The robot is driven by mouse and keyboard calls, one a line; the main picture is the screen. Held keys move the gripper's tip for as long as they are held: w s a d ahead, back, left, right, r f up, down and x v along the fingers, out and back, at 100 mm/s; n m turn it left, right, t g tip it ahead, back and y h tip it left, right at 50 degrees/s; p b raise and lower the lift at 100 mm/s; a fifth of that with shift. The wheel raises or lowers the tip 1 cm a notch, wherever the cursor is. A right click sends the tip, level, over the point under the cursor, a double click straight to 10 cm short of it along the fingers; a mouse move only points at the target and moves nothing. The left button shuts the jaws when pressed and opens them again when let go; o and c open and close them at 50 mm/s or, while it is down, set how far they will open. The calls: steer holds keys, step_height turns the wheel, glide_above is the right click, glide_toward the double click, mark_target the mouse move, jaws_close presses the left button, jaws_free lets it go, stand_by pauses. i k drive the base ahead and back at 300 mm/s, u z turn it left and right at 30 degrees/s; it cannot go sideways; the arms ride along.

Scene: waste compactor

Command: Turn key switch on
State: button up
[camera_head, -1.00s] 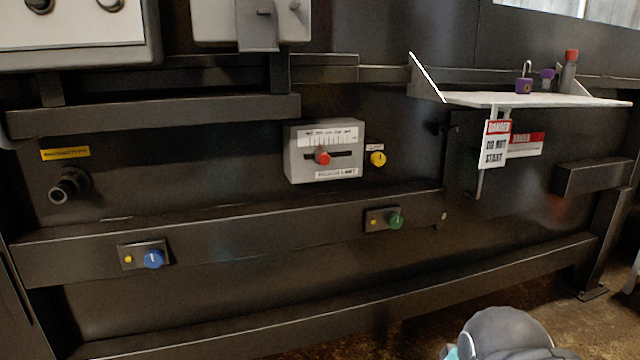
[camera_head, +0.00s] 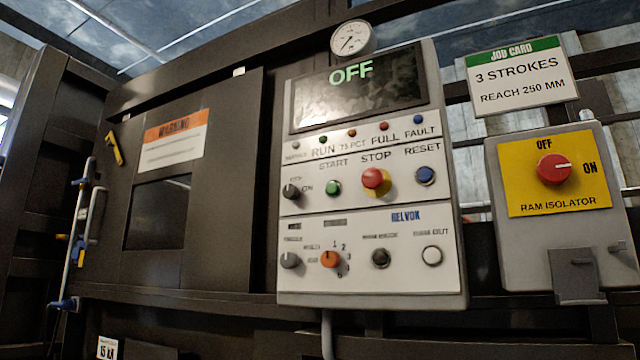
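The grey control panel (camera_head: 372,286) stands in the middle, with its display (camera_head: 358,93) reading "OFF". A black rotary switch (camera_head: 291,191) with a small "ON" label on its right sits at the panel's left, beside the green START button (camera_head: 333,188). Another dark switch (camera_head: 290,260) sits below it, and a dark round fitting (camera_head: 380,257) is in the lower row. Their small labels are too blurred to tell for sure which is the key switch. I cannot make out a key. My gripper is out of view.
A red STOP button (camera_head: 375,179), a blue RESET button (camera_head: 425,175) and an orange selector (camera_head: 331,259) are close by. At right, the ram isolator box (camera_head: 512,262) has a red knob (camera_head: 553,168) with its mark toward "ON". A dark door (camera_head: 225,190) is at left.

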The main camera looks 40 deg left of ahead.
mark_target(291, 192)
steer(key=u, duration=1.5)
